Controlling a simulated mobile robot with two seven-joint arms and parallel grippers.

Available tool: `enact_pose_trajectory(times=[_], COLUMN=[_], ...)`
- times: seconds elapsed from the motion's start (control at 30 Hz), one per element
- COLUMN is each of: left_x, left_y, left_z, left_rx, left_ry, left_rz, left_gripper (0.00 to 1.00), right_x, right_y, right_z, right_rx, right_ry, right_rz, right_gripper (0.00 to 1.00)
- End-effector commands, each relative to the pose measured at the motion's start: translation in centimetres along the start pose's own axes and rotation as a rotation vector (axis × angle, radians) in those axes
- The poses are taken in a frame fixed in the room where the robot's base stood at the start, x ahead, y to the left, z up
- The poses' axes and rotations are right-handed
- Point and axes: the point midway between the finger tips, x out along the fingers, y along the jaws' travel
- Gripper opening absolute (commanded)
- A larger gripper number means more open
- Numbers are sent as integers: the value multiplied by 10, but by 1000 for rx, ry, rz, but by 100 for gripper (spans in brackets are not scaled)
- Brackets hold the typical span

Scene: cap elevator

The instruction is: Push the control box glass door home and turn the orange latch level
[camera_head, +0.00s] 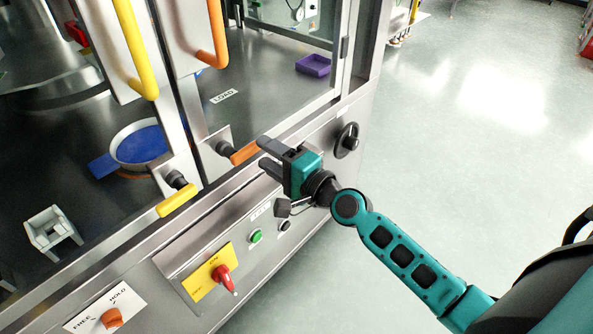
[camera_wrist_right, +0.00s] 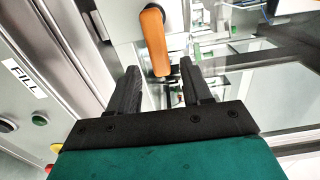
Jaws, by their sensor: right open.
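The glass door (camera_head: 285,100) with the tall orange handle (camera_head: 214,35) is on the right half of the cabinet front. I cannot tell whether it is fully flush. The orange latch (camera_head: 243,153) is at the door's lower left corner, its grip lying roughly along the bottom rail. My right gripper (camera_head: 262,153) is open and empty, just right of the latch. In the right wrist view the orange latch (camera_wrist_right: 154,42) shows beyond and between the open fingertips of the gripper (camera_wrist_right: 158,72), with no clear contact. My left gripper is out of view.
A yellow latch (camera_head: 178,201) and yellow handle (camera_head: 138,50) are on the left door. Below are a red switch (camera_head: 224,277), a green button (camera_head: 256,237) and an orange knob (camera_head: 111,318). A black handwheel (camera_head: 347,140) projects at right. The floor (camera_head: 470,110) beyond is clear.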

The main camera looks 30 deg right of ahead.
Motion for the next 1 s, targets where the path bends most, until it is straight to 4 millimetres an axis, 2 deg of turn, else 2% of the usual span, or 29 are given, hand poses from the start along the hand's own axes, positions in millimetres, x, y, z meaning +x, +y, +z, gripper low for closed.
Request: enact_pose_trajectory(times=[0.03, 0.2, 0.4, 0.6, 1.0], left_x=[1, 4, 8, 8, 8], left_y=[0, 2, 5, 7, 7], left_z=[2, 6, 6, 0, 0], left_rx=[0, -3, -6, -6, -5], left_ry=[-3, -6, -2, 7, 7], left_rz=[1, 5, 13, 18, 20], left_gripper=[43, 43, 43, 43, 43], right_x=[-13, -46, -74, -86, -87], right_y=[2, 3, 2, 0, 0], right_z=[0, 0, 0, 0, 0], right_rx=[-1, -1, 1, 3, 3], right_ry=[-2, -2, -1, -1, 0], right_rz=[4, 4, 2, 0, -1], right_gripper=[49, 49, 49, 49, 49])
